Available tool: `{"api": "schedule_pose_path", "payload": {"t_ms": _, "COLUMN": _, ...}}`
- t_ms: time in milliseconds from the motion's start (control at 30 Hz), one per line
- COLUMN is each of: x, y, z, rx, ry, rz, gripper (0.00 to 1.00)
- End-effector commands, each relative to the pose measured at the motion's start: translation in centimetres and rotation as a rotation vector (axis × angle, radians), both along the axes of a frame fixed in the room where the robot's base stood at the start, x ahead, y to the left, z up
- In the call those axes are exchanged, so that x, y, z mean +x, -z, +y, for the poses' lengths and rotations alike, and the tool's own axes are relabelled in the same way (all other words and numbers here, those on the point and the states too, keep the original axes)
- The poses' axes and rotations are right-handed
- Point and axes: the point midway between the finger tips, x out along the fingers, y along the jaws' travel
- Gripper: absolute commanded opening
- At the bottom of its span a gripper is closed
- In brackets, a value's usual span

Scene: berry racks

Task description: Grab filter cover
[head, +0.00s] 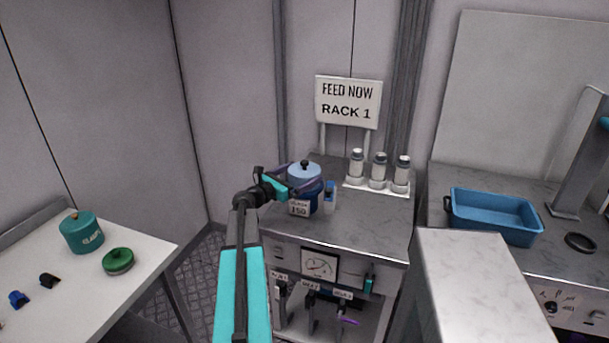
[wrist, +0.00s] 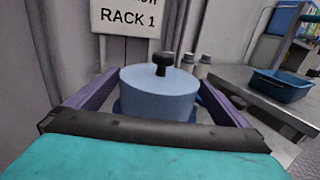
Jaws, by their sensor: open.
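The filter cover (head: 304,173) is a light blue round lid with a black knob. It sits on a darker blue canister (head: 315,199) on the middle counter. In the wrist view the cover (wrist: 158,98) fills the centre, upright. My gripper (head: 303,181) is at the cover's near side, its jaws open. In the wrist view its two purple fingers (wrist: 158,86) reach along the left and right sides of the cover. Whether they touch it I cannot tell. The lower canister is mostly hidden there by my gripper.
Several white-and-grey bottles (head: 378,170) stand behind right. A "FEED NOW RACK 1" sign (head: 348,102) rises behind. A blue tray (head: 493,228) is at right; a teal pot (head: 81,232) and green lid (head: 118,261) at left.

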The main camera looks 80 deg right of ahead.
Motion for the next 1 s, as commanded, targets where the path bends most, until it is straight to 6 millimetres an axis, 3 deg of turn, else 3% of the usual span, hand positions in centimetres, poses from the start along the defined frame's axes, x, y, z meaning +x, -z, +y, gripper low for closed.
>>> {"api": "schedule_pose_path", "payload": {"t_ms": 300, "x": -0.1, "y": 0.0, "z": -0.2, "rx": 0.0, "ry": 0.0, "rz": 0.0, "gripper": 1.0}}
{"api": "schedule_pose_path", "payload": {"t_ms": 733, "x": -2.6, "y": 0.1, "z": -3.6, "rx": 0.0, "ry": 0.0, "rz": 0.0, "gripper": 1.0}}
{"api": "schedule_pose_path", "payload": {"t_ms": 1000, "x": -3.0, "y": 0.2, "z": -4.1, "rx": 0.0, "ry": -0.002, "rz": 0.0, "gripper": 1.0}}
